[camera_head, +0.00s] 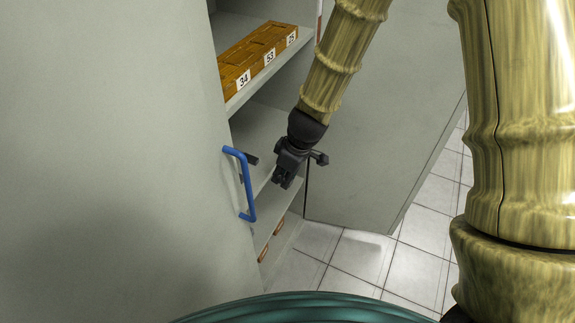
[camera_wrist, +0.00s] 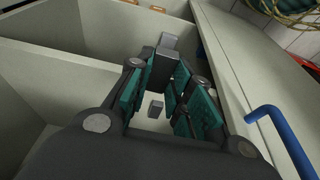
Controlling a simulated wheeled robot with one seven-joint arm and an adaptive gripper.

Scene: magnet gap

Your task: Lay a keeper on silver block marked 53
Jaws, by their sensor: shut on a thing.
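My gripper (camera_head: 283,182) hangs in front of the open cabinet, below the upper shelf, with its fingers pointing down. In the wrist view my gripper (camera_wrist: 165,78) is shut on a small grey piece (camera_wrist: 168,42) at the fingertips, which may be a keeper. Another small grey block (camera_wrist: 155,108) shows between the finger links; its support is unclear. An orange-brown wooden rack (camera_head: 250,57) stands on the upper shelf with white labels 34, 53 and 75. The label 53 (camera_head: 270,56) is the middle one. I cannot make out a silver block at that label.
A grey door with a blue handle (camera_head: 248,185) stands at the left; the handle also shows in the wrist view (camera_wrist: 285,135). Another grey panel (camera_head: 375,130) stands at the right. The upper shelf edge (camera_head: 268,75) lies above my gripper. Tiled floor (camera_head: 345,255) is clear below.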

